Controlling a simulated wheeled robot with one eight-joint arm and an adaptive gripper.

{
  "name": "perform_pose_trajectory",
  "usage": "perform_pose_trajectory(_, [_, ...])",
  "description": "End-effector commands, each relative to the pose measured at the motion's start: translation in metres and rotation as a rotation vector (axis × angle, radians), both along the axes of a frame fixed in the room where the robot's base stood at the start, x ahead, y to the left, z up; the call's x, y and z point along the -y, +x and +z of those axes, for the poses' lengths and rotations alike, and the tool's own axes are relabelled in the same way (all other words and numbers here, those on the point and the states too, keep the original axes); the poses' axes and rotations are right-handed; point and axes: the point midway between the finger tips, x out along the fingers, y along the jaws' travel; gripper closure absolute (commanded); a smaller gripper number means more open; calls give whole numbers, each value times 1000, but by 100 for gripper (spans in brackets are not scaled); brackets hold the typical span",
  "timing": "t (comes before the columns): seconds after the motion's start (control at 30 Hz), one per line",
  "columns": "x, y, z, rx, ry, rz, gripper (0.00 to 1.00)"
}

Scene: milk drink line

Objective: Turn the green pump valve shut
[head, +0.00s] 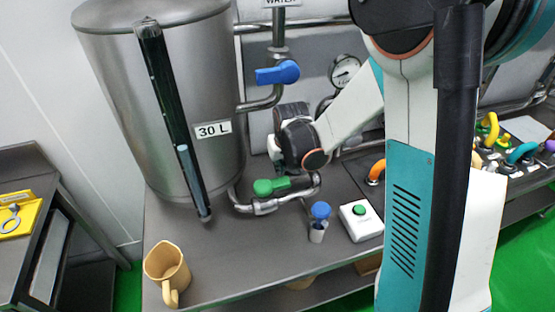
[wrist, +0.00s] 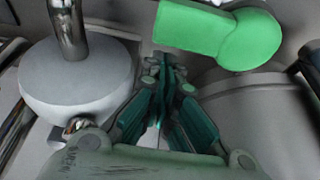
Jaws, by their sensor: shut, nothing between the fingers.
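The green valve handle (head: 270,186) sits on the metal pipe low at the tank's right side. In the head view it lies roughly along that pipe, its rounded end to the left. In the wrist view the green handle (wrist: 215,32) is large at the top right, with its rounded end on the right. My gripper (wrist: 163,62) is shut and empty, its fingertips just left of and below the handle, with a small gap in the picture. In the head view my wrist is just above the handle, and the fingers are mostly hidden.
The steel tank (head: 170,110) labelled 30 L stands at left. A blue valve handle (head: 278,73) and a gauge (head: 344,70) are above. A blue-topped part (head: 320,212), a white box with a green button (head: 361,222) and a beige jug (head: 167,272) stand on the bench. Bench between jug and blue-topped part is clear.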

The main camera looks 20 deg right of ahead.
Motion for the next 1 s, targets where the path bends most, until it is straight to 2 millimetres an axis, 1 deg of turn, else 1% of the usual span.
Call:
perform_pose_trajectory(0.1, [0, -8, 0, 0, 0, 0, 100])
perform_pose_trajectory(0.2, [0, -10, 0, 0, 0, 0, 100])
perform_pose_trajectory(0.6, [0, -11, 0, 0, 0, -5, 100])
perform_pose_trajectory(1.0, [3, -16, 0, 0, 0, -76, 100])
